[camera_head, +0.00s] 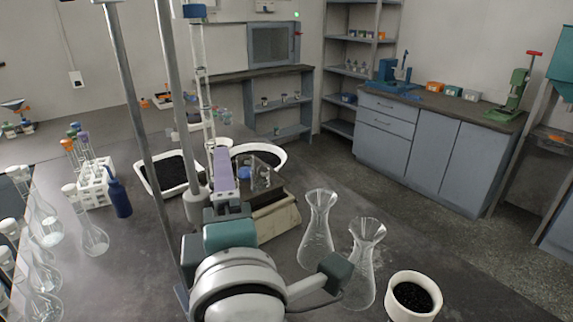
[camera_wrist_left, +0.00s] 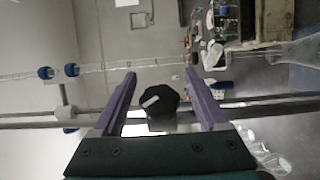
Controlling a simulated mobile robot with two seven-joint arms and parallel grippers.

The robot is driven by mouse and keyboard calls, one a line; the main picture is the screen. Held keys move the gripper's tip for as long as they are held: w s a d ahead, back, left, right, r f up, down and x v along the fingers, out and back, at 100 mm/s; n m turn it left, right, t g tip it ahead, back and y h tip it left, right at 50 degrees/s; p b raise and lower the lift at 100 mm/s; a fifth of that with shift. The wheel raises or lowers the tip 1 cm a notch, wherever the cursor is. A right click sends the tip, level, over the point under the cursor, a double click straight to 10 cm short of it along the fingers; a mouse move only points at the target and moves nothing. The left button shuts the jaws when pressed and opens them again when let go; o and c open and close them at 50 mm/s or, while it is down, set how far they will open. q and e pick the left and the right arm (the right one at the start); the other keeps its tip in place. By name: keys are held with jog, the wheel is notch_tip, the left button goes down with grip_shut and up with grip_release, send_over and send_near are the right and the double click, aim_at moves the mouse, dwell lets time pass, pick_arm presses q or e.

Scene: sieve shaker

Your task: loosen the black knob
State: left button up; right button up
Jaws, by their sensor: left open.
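The black knob (camera_wrist_left: 158,98) shows in the left wrist view as a faceted dark head with a white mark. It sits between the two purple fingers of my left gripper (camera_wrist_left: 160,74), with a gap on each side. The fingers are open and do not appear to touch it. In the head view my left gripper (camera_head: 221,150) is near the middle, beside metal rods and a clear graduated tube (camera_head: 203,92). I cannot make out the knob there; it seems hidden by the gripper. My right gripper is not in view.
Upright metal rods (camera_head: 133,90) stand left of my gripper. Two glass flasks (camera_head: 318,225) and a white cup of black grains (camera_head: 413,297) stand to the right. White trays (camera_head: 145,178) lie behind. A test tube rack (camera_head: 96,188), blue bottle (camera_head: 119,198) and several flasks stand left.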

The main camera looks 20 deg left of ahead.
pick_arm(q)
jog(key=shift+c, duration=0.2)
grip_shut()
dwell(0.5)
